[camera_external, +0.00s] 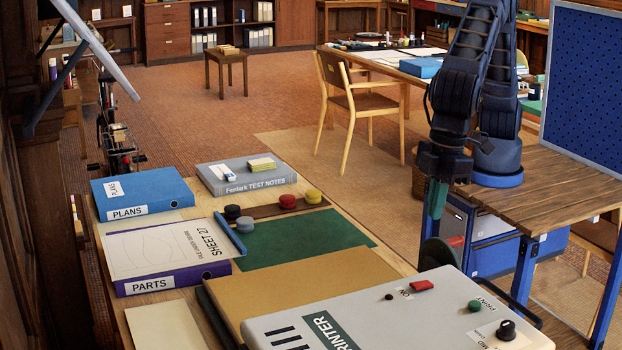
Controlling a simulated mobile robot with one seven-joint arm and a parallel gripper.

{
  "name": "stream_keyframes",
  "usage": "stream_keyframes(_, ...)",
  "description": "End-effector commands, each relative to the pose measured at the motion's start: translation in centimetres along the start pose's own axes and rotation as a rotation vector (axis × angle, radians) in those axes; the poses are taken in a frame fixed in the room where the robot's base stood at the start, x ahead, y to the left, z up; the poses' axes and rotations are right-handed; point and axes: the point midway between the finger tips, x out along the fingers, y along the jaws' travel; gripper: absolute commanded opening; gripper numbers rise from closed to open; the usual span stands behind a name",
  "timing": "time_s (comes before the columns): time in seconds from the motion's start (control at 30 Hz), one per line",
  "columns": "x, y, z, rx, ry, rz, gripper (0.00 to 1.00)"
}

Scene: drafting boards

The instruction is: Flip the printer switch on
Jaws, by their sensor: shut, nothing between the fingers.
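The printer (390,325) is a pale grey box in the lower right, with its name on a dark green label. On its top, a red switch-like piece (421,285) lies beside the word ON, with a small black knob (389,297) to the left. A green button (474,306) and a larger black knob (506,330) are further right. I cannot tell which way the switch is set. My gripper (436,208) points down with green fingers, shut and empty. In the picture it is above the printer's far edge, apart from the red piece.
A blue PLANS binder (150,190), a purple PARTS binder (175,279) and a grey notes box (245,172) lie on the left of the table. A green mat (300,242) is mostly bare. A dark rounded object (437,254) stands behind the printer.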

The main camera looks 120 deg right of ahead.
Motion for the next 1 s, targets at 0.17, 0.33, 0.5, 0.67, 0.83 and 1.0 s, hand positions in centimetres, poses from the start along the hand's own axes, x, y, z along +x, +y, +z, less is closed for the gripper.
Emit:
stream_keyframes(0.17, 0.0, 0.0, -0.3, 0.0, 0.011, -0.001, 0.0)
stream_keyframes(0.33, 0.3, 0.0, -0.3, 0.0, 0.01, 0.0, 0.0)
stream_keyframes(0.5, 2.0, 0.0, -0.3, 0.0, 0.009, 0.001, 0.0)
stream_keyframes(0.67, 4.8, 0.0, -0.3, 0.0, 0.008, 0.001, 0.0)
stream_keyframes(0.83, 7.8, 0.0, -0.3, 0.0, 0.008, 0.002, 0.0)
stream_keyframes(1.0, 10.6, 0.0, -0.3, 0.0, 0.008, 0.002, 0.0)
